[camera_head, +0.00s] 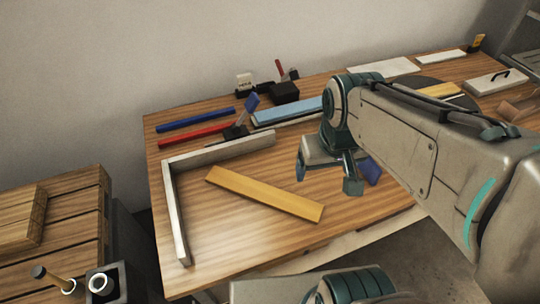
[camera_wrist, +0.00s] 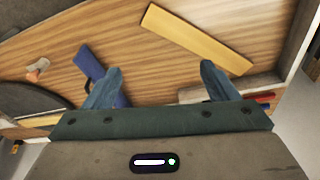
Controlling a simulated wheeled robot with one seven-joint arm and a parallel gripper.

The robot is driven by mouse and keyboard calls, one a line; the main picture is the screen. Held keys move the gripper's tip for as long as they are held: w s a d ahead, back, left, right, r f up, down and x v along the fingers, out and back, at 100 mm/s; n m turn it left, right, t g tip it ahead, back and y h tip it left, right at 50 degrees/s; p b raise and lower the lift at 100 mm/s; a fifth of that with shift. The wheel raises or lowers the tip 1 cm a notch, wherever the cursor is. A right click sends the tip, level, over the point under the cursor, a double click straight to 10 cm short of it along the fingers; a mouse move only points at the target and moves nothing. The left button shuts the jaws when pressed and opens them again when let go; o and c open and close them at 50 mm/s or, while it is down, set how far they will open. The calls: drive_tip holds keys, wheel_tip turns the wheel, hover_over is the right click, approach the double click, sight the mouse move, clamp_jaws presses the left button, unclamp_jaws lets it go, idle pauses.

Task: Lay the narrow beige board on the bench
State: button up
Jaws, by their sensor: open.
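A narrow beige-yellow board (camera_head: 265,193) lies flat on the wooden bench (camera_head: 240,235), slanting inside a pale L-shaped fence and apart from it. It also shows in the wrist view (camera_wrist: 196,38), beyond my fingertips. My gripper (camera_head: 337,172) is to the right of the board in the head view, above the bench. In the wrist view my gripper (camera_wrist: 160,80) is open, with bare wood between its fingers and nothing held. My arm hides part of the bench behind it.
The pale fence (camera_head: 176,215) edges the bench's left side. Blue (camera_head: 195,119) and red (camera_head: 194,135) bars, a light blue board (camera_head: 288,112) and dark tools (camera_head: 285,91) lie behind. A dark blue piece (camera_wrist: 94,68) lies near one finger. A wooden crate (camera_head: 75,215) stands left.

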drive_tip(key=w+a+f+n+g+h, duration=0.2)
drive_tip(key=w+a+f+n+g, duration=0.1)
drive_tip(key=w+a+n, duration=0.5)
drive_tip(key=n+g+h, duration=0.2)
drive_tip(key=n, duration=0.1)
approach(261, 192)
drive_tip(key=p+x, duration=0.2)
drive_tip(key=x, duration=0.6)
drive_tip(key=shift+w, duration=0.1)
drive_tip(key=c, duration=1.2)
drive_tip(key=shift+c, duration=0.6)
drive_tip(key=shift+r, duration=0.1)
